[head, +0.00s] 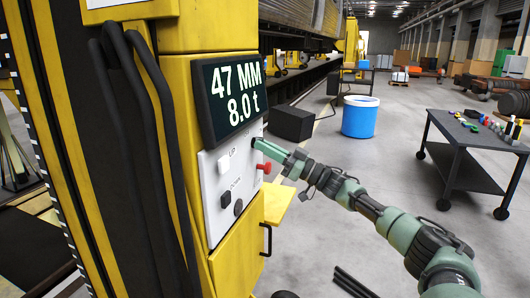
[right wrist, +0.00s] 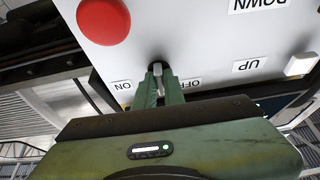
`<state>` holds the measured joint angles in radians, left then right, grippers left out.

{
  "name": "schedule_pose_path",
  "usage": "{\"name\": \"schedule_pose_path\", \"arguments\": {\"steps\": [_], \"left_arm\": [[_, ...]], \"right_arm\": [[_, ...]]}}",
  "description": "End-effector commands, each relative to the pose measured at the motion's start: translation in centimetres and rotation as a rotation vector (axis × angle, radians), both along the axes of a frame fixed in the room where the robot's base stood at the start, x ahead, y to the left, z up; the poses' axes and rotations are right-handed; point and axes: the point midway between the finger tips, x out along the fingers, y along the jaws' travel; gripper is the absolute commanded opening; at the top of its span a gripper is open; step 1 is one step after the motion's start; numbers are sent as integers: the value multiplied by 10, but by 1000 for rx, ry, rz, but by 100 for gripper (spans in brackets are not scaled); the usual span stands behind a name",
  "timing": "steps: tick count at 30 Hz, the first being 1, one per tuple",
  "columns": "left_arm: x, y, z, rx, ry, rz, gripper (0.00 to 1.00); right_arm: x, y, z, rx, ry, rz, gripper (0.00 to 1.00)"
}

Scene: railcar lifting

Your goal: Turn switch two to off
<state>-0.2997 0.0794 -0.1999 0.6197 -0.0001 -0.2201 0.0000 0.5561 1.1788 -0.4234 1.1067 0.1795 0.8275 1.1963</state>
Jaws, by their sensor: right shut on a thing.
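A white control panel (head: 216,222) is fixed to a yellow lifting column, under a display (head: 232,95) reading "47 MM" and "8.0 t". My right gripper (head: 259,146) is at the panel's upper right edge. In the right wrist view my right gripper (right wrist: 159,84) is shut on a small grey switch handle (right wrist: 158,70), between the labels "ON" (right wrist: 122,85) and "OFF" (right wrist: 192,83). The panel appears upside down there. Which label the handle points to I cannot tell. No switch number is readable. My left gripper is not in view.
A red button (head: 264,168) sticks out just below my right gripper. A white "UP" button (head: 223,163), a dark "DOWN" button (head: 225,199) and a dark round knob (head: 238,207) are on the panel. A blue bin (head: 360,118) and a dark cart (head: 470,150) stand on open floor to the right.

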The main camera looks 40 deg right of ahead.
Motion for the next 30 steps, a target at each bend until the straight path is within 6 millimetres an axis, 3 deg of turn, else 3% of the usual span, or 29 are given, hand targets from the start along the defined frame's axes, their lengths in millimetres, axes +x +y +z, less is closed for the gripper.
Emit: {"name": "schedule_pose_path", "arguments": {"steps": [17, 18, 20, 30], "left_arm": [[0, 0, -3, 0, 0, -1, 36], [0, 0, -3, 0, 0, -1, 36], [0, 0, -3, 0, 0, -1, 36], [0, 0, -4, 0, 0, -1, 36]], "right_arm": [[0, -1, 1, -31, -19, -1, 0], [0, -1, 1, -31, -19, -1, 16], [0, -1, 1, -31, -19, -1, 32], [-1, -1, 0, -31, -16, 0, 32]]}}
